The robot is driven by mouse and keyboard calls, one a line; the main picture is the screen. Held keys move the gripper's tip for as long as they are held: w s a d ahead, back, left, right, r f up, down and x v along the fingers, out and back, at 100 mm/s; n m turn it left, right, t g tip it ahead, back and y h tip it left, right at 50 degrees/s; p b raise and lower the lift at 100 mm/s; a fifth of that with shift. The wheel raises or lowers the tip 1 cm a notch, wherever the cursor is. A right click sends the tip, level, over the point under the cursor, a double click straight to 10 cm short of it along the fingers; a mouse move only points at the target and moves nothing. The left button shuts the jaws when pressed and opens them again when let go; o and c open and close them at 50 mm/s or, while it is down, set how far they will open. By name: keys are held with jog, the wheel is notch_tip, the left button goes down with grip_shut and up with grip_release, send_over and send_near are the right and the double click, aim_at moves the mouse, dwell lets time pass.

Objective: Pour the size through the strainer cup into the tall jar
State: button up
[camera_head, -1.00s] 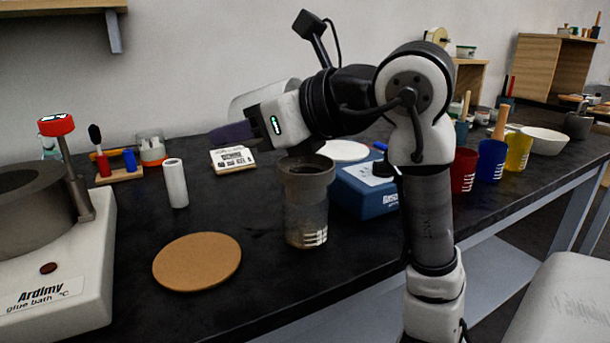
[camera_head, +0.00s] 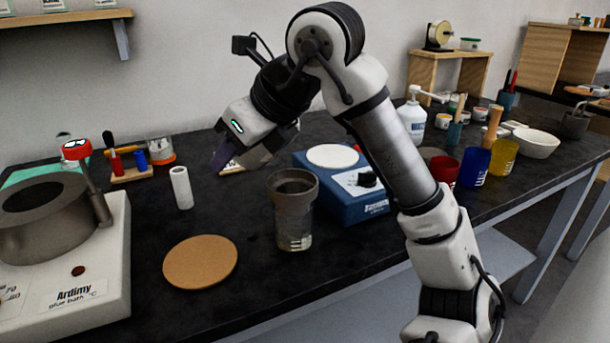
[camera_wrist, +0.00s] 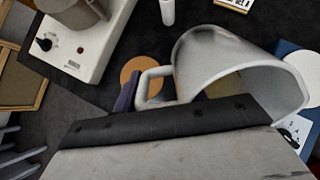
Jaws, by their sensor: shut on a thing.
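My gripper (camera_head: 224,154) is shut on the handle of a pale grey jug (camera_wrist: 250,70), seen in the wrist view. In the head view the gripper mostly hides the jug. A yellowish patch shows at the jug, but I cannot tell the level of the size. The grey strainer cup (camera_head: 292,200) sits upright on top of the tall jar (camera_head: 294,237), a clear glass with white marks. My gripper is above and left of them in the head view, apart from them. In the wrist view the jar and strainer cup are not visible.
A round cork mat (camera_head: 201,262) lies left of the jar, with the glue bath (camera_head: 85,265) further left. A white cylinder (camera_head: 181,188) stands behind the mat. A blue scale (camera_head: 345,187) is right behind the jar. Red, blue and yellow cups (camera_head: 476,166) stand further right.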

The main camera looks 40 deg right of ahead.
jog(key=shift+w+g, duration=0.1)
jog(key=shift+g, duration=0.2)
jog(key=shift+r+p, duration=0.15)
jog(key=shift+p, duration=0.15)
dwell(1.5)
